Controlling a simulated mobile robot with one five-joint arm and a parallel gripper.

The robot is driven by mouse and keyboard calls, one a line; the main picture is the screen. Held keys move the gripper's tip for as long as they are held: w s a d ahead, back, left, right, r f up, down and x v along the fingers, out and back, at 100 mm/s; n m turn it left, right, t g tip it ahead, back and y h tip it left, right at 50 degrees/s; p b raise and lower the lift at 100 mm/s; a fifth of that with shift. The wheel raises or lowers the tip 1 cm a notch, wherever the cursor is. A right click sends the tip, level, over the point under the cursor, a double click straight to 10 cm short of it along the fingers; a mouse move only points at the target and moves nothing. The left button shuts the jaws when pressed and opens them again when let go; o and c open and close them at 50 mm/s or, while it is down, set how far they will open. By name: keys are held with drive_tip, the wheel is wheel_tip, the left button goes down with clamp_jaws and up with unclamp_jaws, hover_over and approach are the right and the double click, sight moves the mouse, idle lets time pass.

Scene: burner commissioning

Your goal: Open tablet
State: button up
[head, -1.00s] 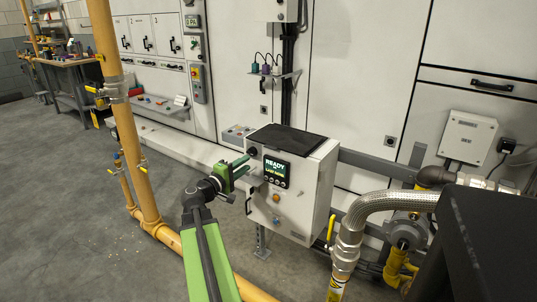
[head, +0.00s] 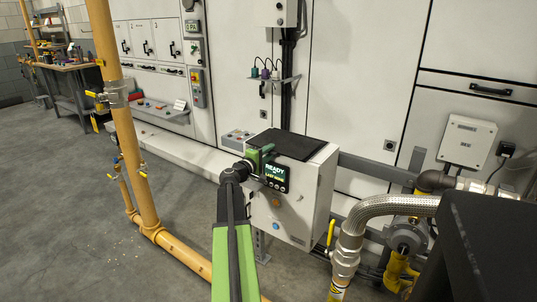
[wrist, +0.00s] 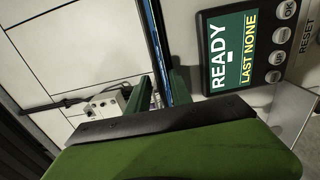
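No thing can be plainly told as a tablet. A white control box (head: 290,207) has a dark flat panel (head: 296,143) on top and a small display (head: 275,172) on its front. The display also shows in the wrist view (wrist: 230,52), turned sideways, reading READY and LAST NONE. My green gripper (head: 264,157) is at the box's upper front left edge, partly hiding the display's left side. In the wrist view its fingers (wrist: 160,92) are apart, with a thin dark blue-edged strip (wrist: 160,45) seen between them. Contact with the strip cannot be told.
A yellow pipe (head: 127,130) stands at left, joining a low yellow pipe (head: 185,258). A braided hose (head: 385,207) and valves are at right of the box. A black block (head: 490,250) fills the lower right. Grey floor (head: 70,200) is clear at left.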

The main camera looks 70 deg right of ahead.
clamp_jaws()
idle(1.3)
